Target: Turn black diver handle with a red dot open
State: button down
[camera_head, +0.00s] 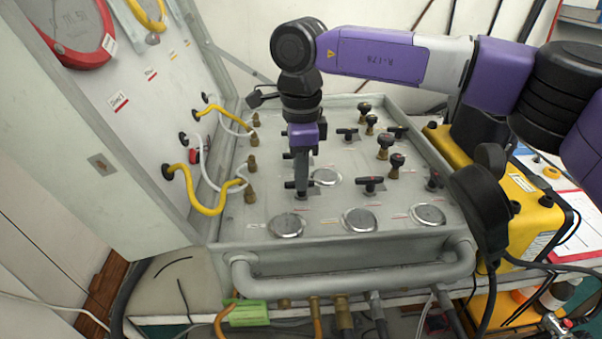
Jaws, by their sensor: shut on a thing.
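The diver air panel (330,225) is a grey tilted board with several black handles and round gauges. My gripper (301,186) points straight down at its left front part. It is shut on a small black T-shaped handle (290,185), whose ends show on either side of the fingers. The fingers hide the handle's middle, and I cannot make out a red dot on it. Another black T-shaped handle (370,184) is to the right, apart from my gripper. Its dot is also too small to tell.
Gauges (287,226), (360,219) and (427,214) line the panel's front. Knobs on brass stems (396,165) stand at right. Yellow hoses (205,208) run from the side wall at left. A thick grey pipe rail (350,283) crosses the front. A yellow case (520,205) stands right.

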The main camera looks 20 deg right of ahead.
jog(key=n, duration=0.4)
jog(key=shift+p, duration=0.35)
jog(key=n, duration=0.4)
jog(key=shift+n+p, duration=0.3)
jog(key=shift+p, duration=0.05)
jog(key=n, duration=0.4)
jog(key=shift+s+p, duration=0.1)
jog(key=shift+p, duration=0.2)
jog(key=shift+n, duration=2.1)
jog(key=c, duration=1.5)
grip_release()
jog(key=shift+o, duration=0.2)
